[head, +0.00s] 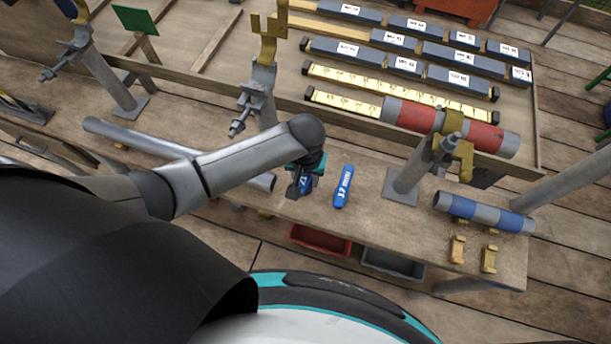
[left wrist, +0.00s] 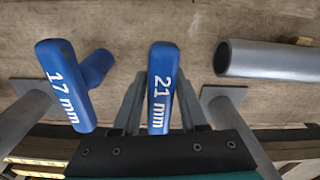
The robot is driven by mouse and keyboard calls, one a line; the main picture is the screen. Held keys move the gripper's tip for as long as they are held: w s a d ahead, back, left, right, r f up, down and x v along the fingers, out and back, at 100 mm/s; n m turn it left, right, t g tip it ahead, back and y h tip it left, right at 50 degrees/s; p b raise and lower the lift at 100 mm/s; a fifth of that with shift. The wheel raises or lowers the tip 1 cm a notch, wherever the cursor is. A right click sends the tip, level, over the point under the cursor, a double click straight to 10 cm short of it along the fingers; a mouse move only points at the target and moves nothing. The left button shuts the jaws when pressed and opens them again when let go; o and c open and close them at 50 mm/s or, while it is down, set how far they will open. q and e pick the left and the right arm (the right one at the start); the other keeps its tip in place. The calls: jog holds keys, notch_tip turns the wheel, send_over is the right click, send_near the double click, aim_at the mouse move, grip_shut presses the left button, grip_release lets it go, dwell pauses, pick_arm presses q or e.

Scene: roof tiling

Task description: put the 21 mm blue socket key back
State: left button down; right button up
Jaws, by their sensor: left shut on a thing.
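The 21 mm blue socket key (left wrist: 162,75) stands in the middle of the left wrist view, its white lettering facing the camera. My left gripper (left wrist: 161,108) is shut on it, one finger on each side. In the head view my left gripper (head: 299,190) is over the front part of the bench and hides most of this key (head: 306,184). The 17 mm blue key (head: 343,187) lies on the bench just to the right; it also shows in the left wrist view (left wrist: 66,88). I cannot tell whether the held key touches the bench. My right gripper is not in view.
A red bin (head: 320,241) and a grey bin (head: 393,264) hang at the bench's front edge. A grey post with a yellow clamp (head: 415,165) stands to the right, another (head: 262,95) behind. A grey pipe (head: 150,140) lies left. A blue-grey roll (head: 485,212) lies far right.

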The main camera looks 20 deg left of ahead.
pick_arm(q)
jog(key=shift+c, duration=2.2)
grip_release()
jog(key=r+p, duration=0.1)
jog(key=r, duration=0.3)
jog(key=r+p, duration=0.1)
jog(key=r, duration=0.3)
jog(key=r+p, duration=0.1)
jog(key=r, duration=0.3)
jog(key=shift+s+d+r, duration=0.1)
jog(key=shift+s+r, duration=0.05)
jog(key=shift+s, duration=0.15)
